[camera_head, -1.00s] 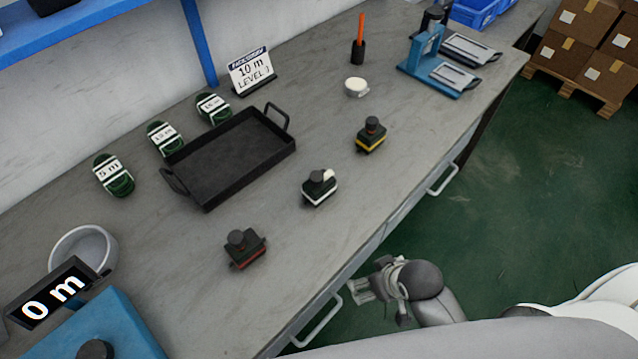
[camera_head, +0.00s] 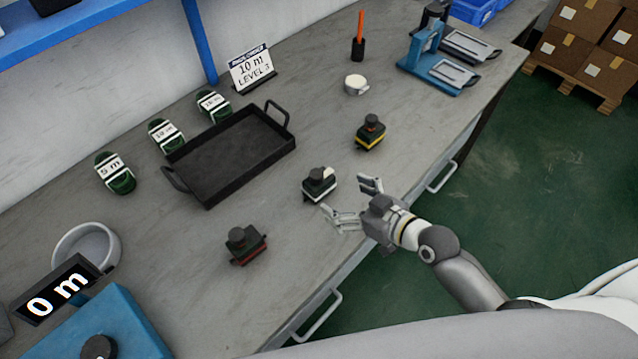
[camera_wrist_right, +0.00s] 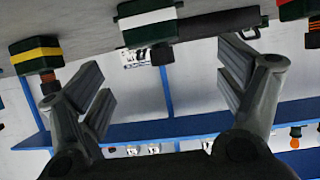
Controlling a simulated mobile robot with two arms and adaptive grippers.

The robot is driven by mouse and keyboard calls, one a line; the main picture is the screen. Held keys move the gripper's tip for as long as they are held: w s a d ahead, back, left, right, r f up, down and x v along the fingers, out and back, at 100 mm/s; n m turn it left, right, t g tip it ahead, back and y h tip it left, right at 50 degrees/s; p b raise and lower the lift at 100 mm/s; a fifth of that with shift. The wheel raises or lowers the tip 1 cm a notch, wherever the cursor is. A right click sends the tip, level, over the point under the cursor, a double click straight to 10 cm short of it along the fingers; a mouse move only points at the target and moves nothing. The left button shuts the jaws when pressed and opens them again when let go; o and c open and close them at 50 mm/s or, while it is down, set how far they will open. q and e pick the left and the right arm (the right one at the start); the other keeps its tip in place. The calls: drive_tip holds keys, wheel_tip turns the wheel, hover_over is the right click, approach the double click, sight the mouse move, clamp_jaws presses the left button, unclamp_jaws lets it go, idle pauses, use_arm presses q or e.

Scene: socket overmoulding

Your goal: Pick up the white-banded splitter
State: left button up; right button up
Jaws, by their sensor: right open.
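The white-banded splitter (camera_head: 319,186) is a small dark box with a white stripe and a knob on top. It stands upright on the grey workbench (camera_head: 215,245), between the red-banded and yellow-banded ones. My right gripper (camera_head: 350,201) is open and empty, just to the right of the splitter at the bench's front edge, with its fingers pointing toward it. In the right wrist view the white-banded splitter (camera_wrist_right: 148,24) shows upside down beyond the open fingers, roughly between them and apart from them. My left gripper is not in view.
The red-banded splitter (camera_head: 245,245) and the yellow-banded splitter (camera_head: 371,132) stand on either side. A black tray (camera_head: 185,173) lies behind, with green labelled coils (camera_head: 115,173) along the wall. A white round container (camera_head: 356,85) stands further right. Bench around the splitter is bare.

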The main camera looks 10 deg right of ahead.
sight(323, 182)
drive_tip(key=shift+w, duration=0.35)
drive_tip(key=x, duration=0.4)
drive_tip(key=shift+w+a, duration=0.1)
drive_tip(key=shift+w, duration=0.15)
drive_tip(key=shift+d+f+p+x, duration=0.1)
drive_tip(key=shift+p+x, duration=0.1)
drive_tip(key=shift+x, duration=0.75)
drive_tip(key=shift+d+f+p+x, duration=0.1)
drive_tip(key=shift+d+p+x, duration=0.05)
drive_tip(key=shift+x, duration=0.8)
drive_tip(key=shift+d+f+p+x, duration=0.1)
drive_tip(key=shift+p+x, duration=0.1)
drive_tip(key=shift+x, duration=0.8)
drive_tip(key=c, duration=1.2)
drive_tip(key=shift+r, duration=0.15)
